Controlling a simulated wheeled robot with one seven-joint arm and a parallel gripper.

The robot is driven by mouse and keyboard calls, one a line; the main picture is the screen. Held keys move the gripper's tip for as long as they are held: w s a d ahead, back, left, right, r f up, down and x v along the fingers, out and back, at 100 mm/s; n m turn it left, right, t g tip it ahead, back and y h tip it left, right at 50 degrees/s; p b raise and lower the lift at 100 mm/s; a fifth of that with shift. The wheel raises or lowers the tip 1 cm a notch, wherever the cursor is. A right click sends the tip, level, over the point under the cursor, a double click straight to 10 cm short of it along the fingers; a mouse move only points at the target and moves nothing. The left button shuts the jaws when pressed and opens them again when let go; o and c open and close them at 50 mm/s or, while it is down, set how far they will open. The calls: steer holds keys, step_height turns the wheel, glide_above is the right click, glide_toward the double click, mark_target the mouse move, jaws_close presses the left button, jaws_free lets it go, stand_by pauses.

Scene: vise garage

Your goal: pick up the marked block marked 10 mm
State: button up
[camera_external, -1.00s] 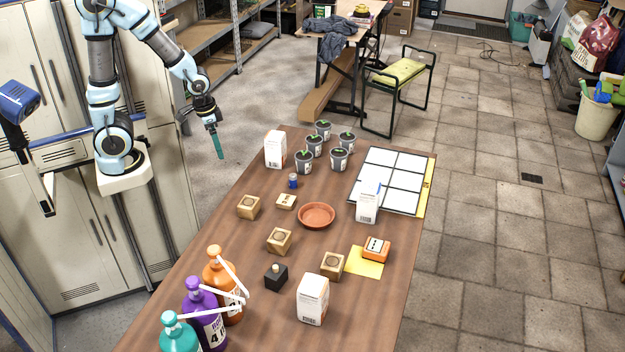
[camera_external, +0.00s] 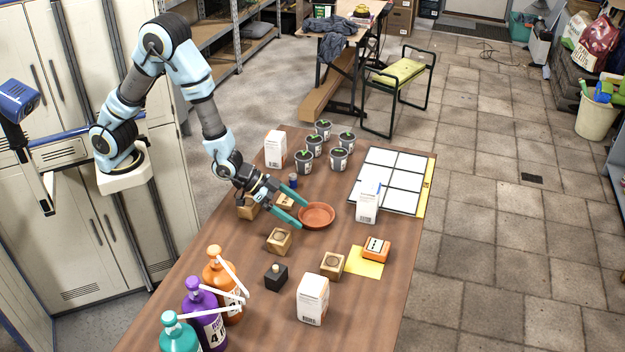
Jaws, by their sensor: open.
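Several small wooden blocks lie on the brown table (camera_external: 220,285), and I cannot read a 10 mm mark on any of them. One wooden block (camera_external: 279,240) is at the table's middle, and another (camera_external: 332,264) is to its lower right. A flatter light block (camera_external: 285,201) lies behind my gripper, partly covered. A further block (camera_external: 246,212) is partly hidden by my wrist. My gripper (camera_external: 298,212) is open and empty, its teal fingers spread above the table between the flatter block and the middle block, near the dish.
A terracotta dish (camera_external: 317,214) is right beside the fingers. A black block (camera_external: 276,277), an orange block (camera_external: 377,246) on a yellow sheet (camera_external: 362,263), white boxes (camera_external: 312,299), potted plants (camera_external: 339,158) and a white tile panel (camera_external: 391,178) surround it. Large bottles (camera_external: 222,285) stand front left.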

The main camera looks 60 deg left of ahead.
mark_target(327, 260)
steer(key=s+d+h, duration=0.1)
steer(key=d, duration=0.2)
steer(key=s+d+m+h, duration=0.1)
steer(key=s+d, duration=0.1)
steer(key=d, duration=0.2)
steer(key=s+d+f+t+h, duration=0.1)
steer(key=d, duration=0.2)
steer(key=shift+s+d+m, duration=0.15)
steer(key=shift+d+m, duration=0.1)
steer(key=shift+m, duration=0.05)
steer(key=p+x, duration=0.1)
steer(key=x, duration=0.3)
steer(key=shift+w+d, duration=0.2)
steer(key=shift+w, duration=0.05)
steer(key=shift+f+p+x, duration=0.1)
steer(key=shift+p+x, duration=0.65)
steer(key=shift+x, duration=0.7)
steer(key=shift+f+p+x, duration=0.15)
steer(key=shift+p+x, duration=0.55)
steer(key=shift+x, duration=0.75)
steer(key=shift+s, duration=0.1)
